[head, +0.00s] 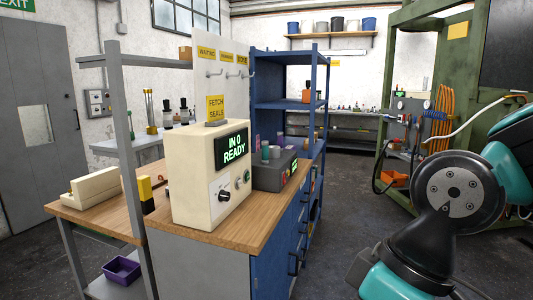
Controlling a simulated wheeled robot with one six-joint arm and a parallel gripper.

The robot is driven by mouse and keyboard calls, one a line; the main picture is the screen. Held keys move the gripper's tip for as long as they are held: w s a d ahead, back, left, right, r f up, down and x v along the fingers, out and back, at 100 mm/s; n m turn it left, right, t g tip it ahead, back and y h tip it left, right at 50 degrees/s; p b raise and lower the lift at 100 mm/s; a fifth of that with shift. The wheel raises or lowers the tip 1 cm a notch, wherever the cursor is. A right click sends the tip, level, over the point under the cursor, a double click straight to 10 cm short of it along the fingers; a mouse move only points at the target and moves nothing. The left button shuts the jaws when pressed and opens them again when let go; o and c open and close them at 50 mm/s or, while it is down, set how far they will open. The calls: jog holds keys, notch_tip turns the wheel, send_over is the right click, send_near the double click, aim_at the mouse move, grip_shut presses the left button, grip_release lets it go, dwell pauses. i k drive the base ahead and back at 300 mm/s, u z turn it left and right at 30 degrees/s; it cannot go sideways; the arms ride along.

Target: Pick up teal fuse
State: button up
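A small teal cylinder (265,150), which looks like the teal fuse, stands upright on top of a dark grey box (268,177). A paler grey cylinder (275,153) stands close to its right. The box sits on the wooden bench top, behind and to the right of a cream machine whose display reads "IN 0 READY" (232,149). The cream machine stands close in front of the box's left side. My arm's teal and black links fill the right side, well apart from the bench. My gripper's fingers are not in view.
A grey post (128,150) rises at the bench's left, with a yellow and black item (146,194) beside it. Blue shelving (288,75) stands behind the box. A purple bin (121,270) lies low at left. The floor (345,225) between bench and arm is clear.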

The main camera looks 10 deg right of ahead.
aim_at(265, 143)
jog(key=z, duration=0.55)
jog(key=k, duration=0.65)
jog(key=z, duration=0.6)
jog(key=i, duration=2.35)
jog(key=u, duration=1.6)
jog(key=i, duration=0.9)
jog(key=u, duration=0.9)
